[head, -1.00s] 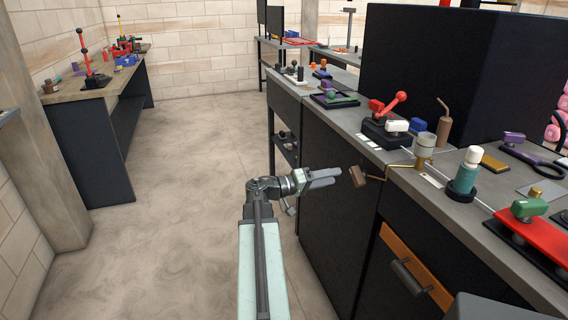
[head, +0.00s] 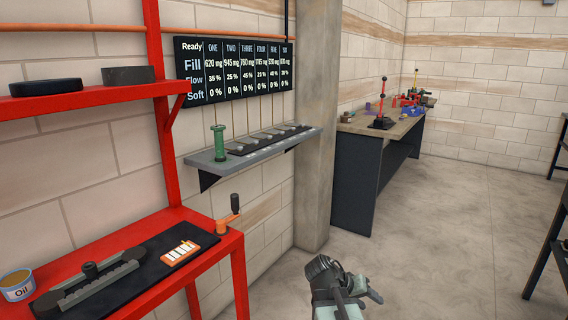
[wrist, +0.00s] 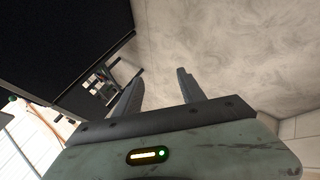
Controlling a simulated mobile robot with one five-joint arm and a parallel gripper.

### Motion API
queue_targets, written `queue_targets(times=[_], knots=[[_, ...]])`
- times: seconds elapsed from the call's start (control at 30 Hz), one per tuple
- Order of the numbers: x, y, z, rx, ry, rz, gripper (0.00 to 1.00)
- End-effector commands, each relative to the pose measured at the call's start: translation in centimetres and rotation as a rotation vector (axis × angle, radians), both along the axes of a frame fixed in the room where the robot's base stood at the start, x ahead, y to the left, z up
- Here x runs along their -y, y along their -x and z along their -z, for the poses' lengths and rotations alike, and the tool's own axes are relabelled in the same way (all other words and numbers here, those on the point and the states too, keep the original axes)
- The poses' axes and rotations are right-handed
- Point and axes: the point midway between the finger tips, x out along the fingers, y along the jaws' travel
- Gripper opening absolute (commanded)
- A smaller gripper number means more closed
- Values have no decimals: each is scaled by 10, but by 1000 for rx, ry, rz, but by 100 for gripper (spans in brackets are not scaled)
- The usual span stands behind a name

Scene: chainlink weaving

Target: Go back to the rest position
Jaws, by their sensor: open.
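My gripper (head: 362,290) is at the bottom of the head view, over open floor and apart from every bench. In the wrist view my gripper (wrist: 160,92) shows two grey fingers spread apart with nothing between them. Bare grey floor and dark bench panels lie beyond the fingers. Most of my arm is out of the head view, below its lower edge.
A red workbench (head: 225,244) with an oil tin (head: 17,287) stands at the left. A grey wall shelf (head: 262,148) with a green spool (head: 219,143) hangs beside a pillar (head: 317,120). A dark bench (head: 352,185) stands behind.

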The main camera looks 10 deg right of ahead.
Motion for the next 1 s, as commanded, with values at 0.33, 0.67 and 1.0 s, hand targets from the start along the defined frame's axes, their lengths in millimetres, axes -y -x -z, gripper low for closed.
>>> queue_targets(times=[0.33, 0.67, 1.0], knots=[[-192, 8, 64, -136, -547, -273, 47], [-243, 22, 7, -216, -766, -423, 47], [-242, 22, -122, -214, -764, -422, 47]])
